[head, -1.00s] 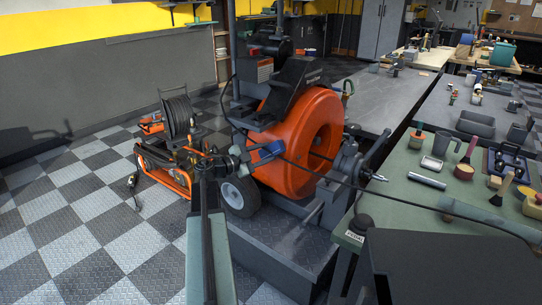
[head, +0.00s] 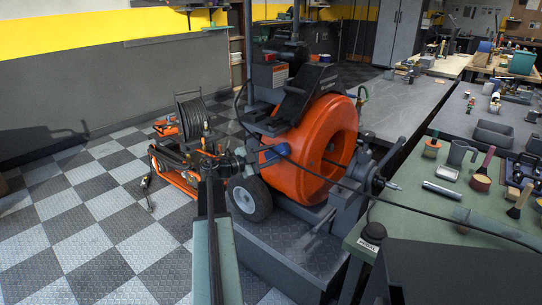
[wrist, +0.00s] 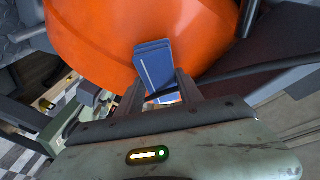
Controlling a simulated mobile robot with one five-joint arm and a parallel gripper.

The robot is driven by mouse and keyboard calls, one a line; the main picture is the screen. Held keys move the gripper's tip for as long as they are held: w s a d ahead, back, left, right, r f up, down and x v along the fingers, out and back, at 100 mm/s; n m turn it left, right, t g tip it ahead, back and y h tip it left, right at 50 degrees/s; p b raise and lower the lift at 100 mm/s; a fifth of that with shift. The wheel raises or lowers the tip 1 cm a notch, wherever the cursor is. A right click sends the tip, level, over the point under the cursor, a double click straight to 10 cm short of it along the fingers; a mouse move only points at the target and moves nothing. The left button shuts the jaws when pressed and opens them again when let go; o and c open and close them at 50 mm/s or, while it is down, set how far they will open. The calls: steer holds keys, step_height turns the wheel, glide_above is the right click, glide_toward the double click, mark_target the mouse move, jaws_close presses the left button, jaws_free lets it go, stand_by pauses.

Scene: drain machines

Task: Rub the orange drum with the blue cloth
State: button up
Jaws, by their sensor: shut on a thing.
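The orange drum (head: 322,146) stands upright in its dark machine frame in the middle of the head view. It fills the top of the wrist view (wrist: 140,28). My gripper (head: 262,157) is at the drum's left side, shut on the blue cloth (head: 275,152). In the wrist view the folded blue cloth (wrist: 153,66) sticks out between the two dark fingers of my gripper (wrist: 153,88) and lies against or very close to the drum's surface. I cannot tell whether it is pressed on.
A black cable (head: 420,202) runs across the drum's front to the right. A green bench (head: 430,215) with brushes and a mug stands at right. A smaller machine with a hose reel (head: 190,112) stands at left.

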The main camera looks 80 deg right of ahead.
steer(key=shift+s+a, duration=0.6)
steer(key=shift+s, duration=0.5)
steer(key=shift+s+a, duration=0.6)
steer(key=shift+s, duration=0.55)
steer(key=shift+s+a, duration=0.6)
steer(key=shift+s, duration=0.5)
steer(key=w+a+r+p, duration=0.1)
steer(key=w+a, duration=0.2)
steer(key=a, duration=0.2)
steer(key=shift+r+p, duration=0.35)
steer(key=shift+p, duration=0.05)
steer(key=shift+w+a+r+p, duration=0.25)
steer(key=shift+w+a, duration=0.1)
steer(key=shift+a, duration=0.3)
steer(key=shift+w+a+r+p, duration=0.2)
steer(key=shift+w+a, duration=0.1)
steer(key=shift+a, duration=0.3)
steer(key=shift+s, duration=0.1)
